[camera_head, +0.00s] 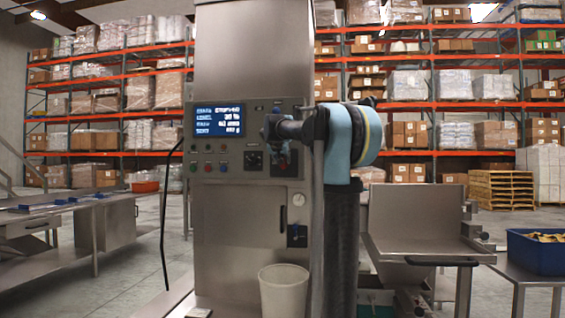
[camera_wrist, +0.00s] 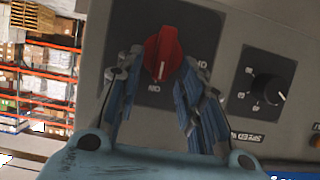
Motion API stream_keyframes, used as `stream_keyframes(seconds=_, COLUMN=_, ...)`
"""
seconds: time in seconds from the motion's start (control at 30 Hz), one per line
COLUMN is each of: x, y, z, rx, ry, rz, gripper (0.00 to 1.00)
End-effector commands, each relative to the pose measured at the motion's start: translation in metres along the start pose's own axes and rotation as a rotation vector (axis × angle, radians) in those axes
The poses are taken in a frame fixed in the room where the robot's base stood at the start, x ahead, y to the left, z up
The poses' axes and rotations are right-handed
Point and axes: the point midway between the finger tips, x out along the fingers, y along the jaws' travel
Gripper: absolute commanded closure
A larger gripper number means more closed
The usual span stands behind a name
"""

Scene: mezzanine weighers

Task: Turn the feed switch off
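The feed switch is a red rotary knob (camera_wrist: 162,50) on a dark square plate (camera_wrist: 200,35) of the control panel. In the wrist view, its white mark points down toward a label that seems to read ON; another label sits at the plate's upper right, too blurred to read surely. My gripper (camera_wrist: 163,62) is open, with one finger on each side of the knob. I cannot tell whether either fingertip touches it. In the head view, my gripper (camera_head: 281,150) is in front of the panel and hides most of the switch.
A black speed dial (camera_wrist: 268,89) is beside the switch. The panel also has a blue display (camera_head: 219,120) and several small buttons. A white bucket (camera_head: 283,290) stands below. A steel hopper (camera_head: 425,225) and a blue bin (camera_head: 537,250) are at right.

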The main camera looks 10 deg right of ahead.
Motion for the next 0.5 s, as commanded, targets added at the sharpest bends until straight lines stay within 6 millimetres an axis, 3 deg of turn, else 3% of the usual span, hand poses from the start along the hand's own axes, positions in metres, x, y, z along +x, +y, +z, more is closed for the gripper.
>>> stream_keyframes(seconds=0.4, x=0.0088, y=0.0003, z=0.0, rx=-0.001, ry=0.0, rz=0.0, gripper=0.65)
stream_keyframes(seconds=0.43, x=0.0088, y=0.0002, z=0.0, rx=-0.001, ry=0.0, rz=0.0, gripper=0.67)
stream_keyframes(seconds=0.5, x=0.0087, y=0.0002, z=0.0, rx=-0.001, ry=0.0, rz=0.0, gripper=0.83)
